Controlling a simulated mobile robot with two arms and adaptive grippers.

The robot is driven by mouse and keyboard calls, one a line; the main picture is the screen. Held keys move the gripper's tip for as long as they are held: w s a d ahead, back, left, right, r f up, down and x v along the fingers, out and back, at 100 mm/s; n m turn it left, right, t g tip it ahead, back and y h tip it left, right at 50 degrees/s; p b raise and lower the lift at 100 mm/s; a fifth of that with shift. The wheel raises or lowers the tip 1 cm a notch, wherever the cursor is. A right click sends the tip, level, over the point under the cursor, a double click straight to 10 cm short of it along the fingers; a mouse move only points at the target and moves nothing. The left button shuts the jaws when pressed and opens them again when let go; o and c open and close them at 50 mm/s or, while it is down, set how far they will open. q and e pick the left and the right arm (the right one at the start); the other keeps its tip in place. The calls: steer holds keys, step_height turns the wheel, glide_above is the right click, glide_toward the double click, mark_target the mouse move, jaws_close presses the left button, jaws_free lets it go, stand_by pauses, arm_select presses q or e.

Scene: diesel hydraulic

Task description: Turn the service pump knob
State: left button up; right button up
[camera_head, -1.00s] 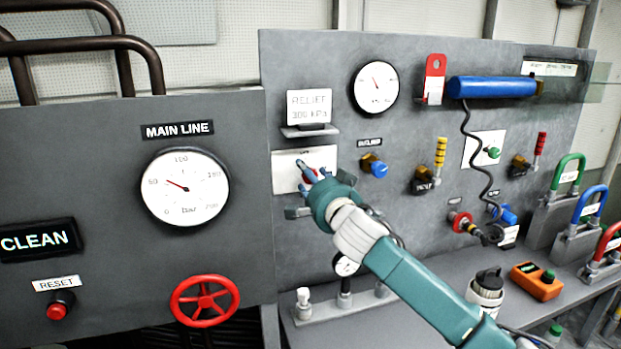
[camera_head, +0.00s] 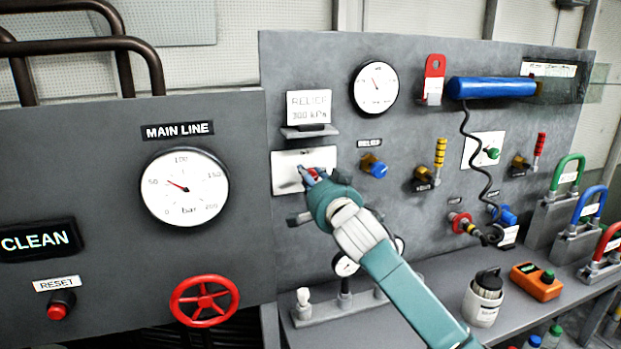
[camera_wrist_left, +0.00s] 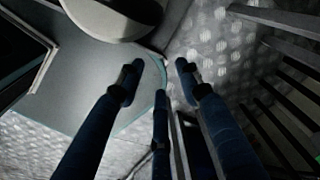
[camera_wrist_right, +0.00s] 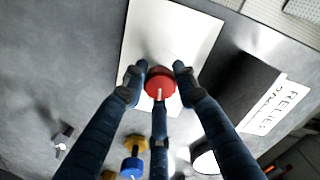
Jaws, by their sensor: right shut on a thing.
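A red knob (camera_wrist_right: 160,82) sits on a white plate (camera_wrist_right: 178,40) on the grey panel; which label it carries is too small to read. In the head view the white plate (camera_head: 287,172) shows left of my right gripper (camera_head: 309,176), which covers most of the knob. In the right wrist view my right gripper (camera_wrist_right: 156,75) is shut on the red knob, a finger on either side. My left gripper (camera_wrist_left: 160,72) is open and empty, with floor and grey surfaces behind it; it is not in the head view.
A RELIEF sign (camera_head: 309,107) on a small shelf and a gauge (camera_head: 376,89) are above my right gripper. A blue knob (camera_head: 379,170) is to its right. A red handwheel (camera_head: 204,301) and the main line gauge (camera_head: 184,187) are on the left panel.

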steer(key=n+p, duration=0.1)
steer(key=n, duration=0.3)
steer(key=shift+n, duration=0.3)
steer(key=n+p, duration=0.1)
steer(key=n, duration=0.2)
steer(key=shift+n+p, duration=0.35)
steer(key=shift+n, duration=0.05)
steer(key=n+p, duration=0.1)
steer(key=n, duration=0.3)
steer(key=shift+n+p, duration=0.65)
steer(key=shift+n, duration=0.95)
steer(key=shift+f, duration=0.1)
steer(key=o, duration=1.2)
steer(key=shift+c, duration=0.2)
